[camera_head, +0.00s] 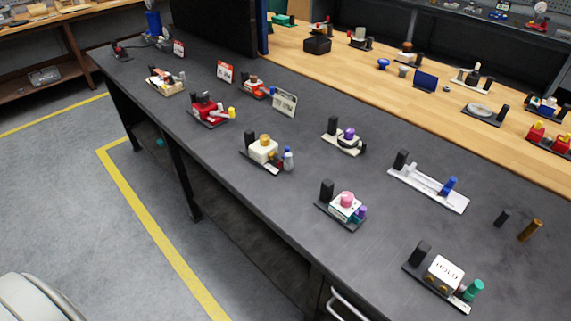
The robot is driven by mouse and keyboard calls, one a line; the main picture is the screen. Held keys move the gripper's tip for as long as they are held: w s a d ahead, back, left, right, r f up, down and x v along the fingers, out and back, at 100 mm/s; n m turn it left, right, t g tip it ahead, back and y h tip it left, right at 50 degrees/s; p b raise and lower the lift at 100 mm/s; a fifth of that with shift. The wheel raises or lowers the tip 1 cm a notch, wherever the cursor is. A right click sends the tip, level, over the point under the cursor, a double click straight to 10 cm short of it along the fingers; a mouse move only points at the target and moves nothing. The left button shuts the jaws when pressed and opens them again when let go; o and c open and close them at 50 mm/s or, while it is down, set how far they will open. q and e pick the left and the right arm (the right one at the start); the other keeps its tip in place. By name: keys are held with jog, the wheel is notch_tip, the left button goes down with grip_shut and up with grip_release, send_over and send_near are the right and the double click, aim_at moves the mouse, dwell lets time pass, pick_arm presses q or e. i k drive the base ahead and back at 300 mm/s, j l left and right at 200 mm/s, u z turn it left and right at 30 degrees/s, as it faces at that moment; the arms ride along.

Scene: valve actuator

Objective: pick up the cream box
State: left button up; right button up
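A cream box (262,150) with a yellow knob on top sits on a small dark base plate near the front edge of the dark bench, in the middle of the head view. A black upright block stands just left of it, and a small grey-blue bottle-like part (288,160) stands at its right. A whiter box (445,271) with dark lettering and yellow round parts sits on another plate at the lower right. Neither of my grippers is in view.
The dark bench top (300,205) holds several other small plates with devices, including one with a pink knob (346,199) and a red one (207,110). A sign card (284,103) stands behind the cream box. Open floor (60,190) with yellow lines lies in front.

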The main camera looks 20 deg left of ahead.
aim_at(262, 156)
jog(key=i+j+z, duration=0.25)
jog(key=j+z, duration=0.15)
jog(key=j, duration=1.1)
jog(key=j+z, duration=0.35)
jog(key=j, duration=1.1)
jog(key=i, duration=0.05)
